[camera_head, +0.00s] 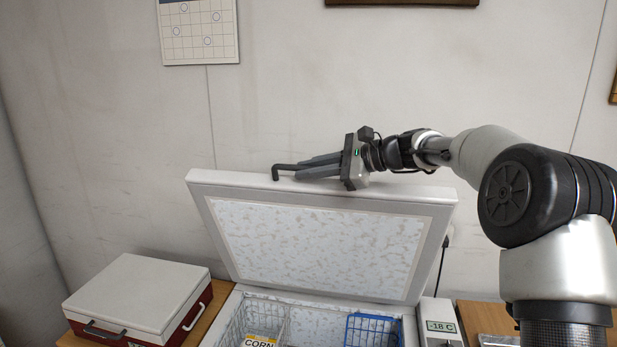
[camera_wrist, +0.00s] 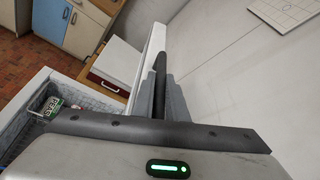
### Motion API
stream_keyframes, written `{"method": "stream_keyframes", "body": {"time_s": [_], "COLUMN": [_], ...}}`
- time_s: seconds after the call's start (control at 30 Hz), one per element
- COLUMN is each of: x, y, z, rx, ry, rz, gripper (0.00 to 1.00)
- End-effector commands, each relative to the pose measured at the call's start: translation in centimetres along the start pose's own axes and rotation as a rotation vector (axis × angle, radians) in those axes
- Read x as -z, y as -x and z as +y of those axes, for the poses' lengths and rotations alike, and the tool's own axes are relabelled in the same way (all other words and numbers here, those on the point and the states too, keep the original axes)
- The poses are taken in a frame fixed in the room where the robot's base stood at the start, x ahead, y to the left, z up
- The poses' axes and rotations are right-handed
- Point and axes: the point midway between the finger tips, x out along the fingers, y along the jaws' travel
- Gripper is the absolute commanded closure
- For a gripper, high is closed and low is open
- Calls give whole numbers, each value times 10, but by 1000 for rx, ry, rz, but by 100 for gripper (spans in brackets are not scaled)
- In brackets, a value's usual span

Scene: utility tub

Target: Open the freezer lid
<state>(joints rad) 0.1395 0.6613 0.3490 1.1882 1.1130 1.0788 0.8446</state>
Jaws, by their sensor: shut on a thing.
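The freezer lid (camera_head: 325,243) stands raised and tilted back steeply towards the wall, its speckled inner panel facing the head camera. The chest of the freezer (camera_head: 228,300) lies open below it. A dark bar handle (camera_head: 275,173) runs along the lid's upper edge. My gripper (camera_head: 303,167) is at that edge, its two grey fingers shut on the handle. In the wrist view the handle (camera_wrist: 160,63) shows between the fingers (camera_wrist: 162,90). The fingers hide part of the handle.
A wire basket with a CORN label (camera_head: 260,342) and a blue wire basket (camera_head: 372,331) are inside the freezer. A white-and-red box (camera_head: 140,290) stands to the left. A -18 C display (camera_head: 440,327) is on the right. The wall (camera_head: 290,90) is close behind the lid.

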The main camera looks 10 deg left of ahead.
Motion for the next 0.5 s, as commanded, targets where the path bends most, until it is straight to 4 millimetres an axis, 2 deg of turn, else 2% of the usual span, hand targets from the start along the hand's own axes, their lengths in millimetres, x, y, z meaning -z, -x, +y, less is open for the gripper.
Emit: {"method": "stream_keyframes", "body": {"time_s": [0.47, 0.5], "x": [2, 2], "y": [0, 0], "z": [-2, -2], "rx": [-8, -8], "ry": [-8, -8], "rz": [4, 4], "gripper": [100, 81]}}
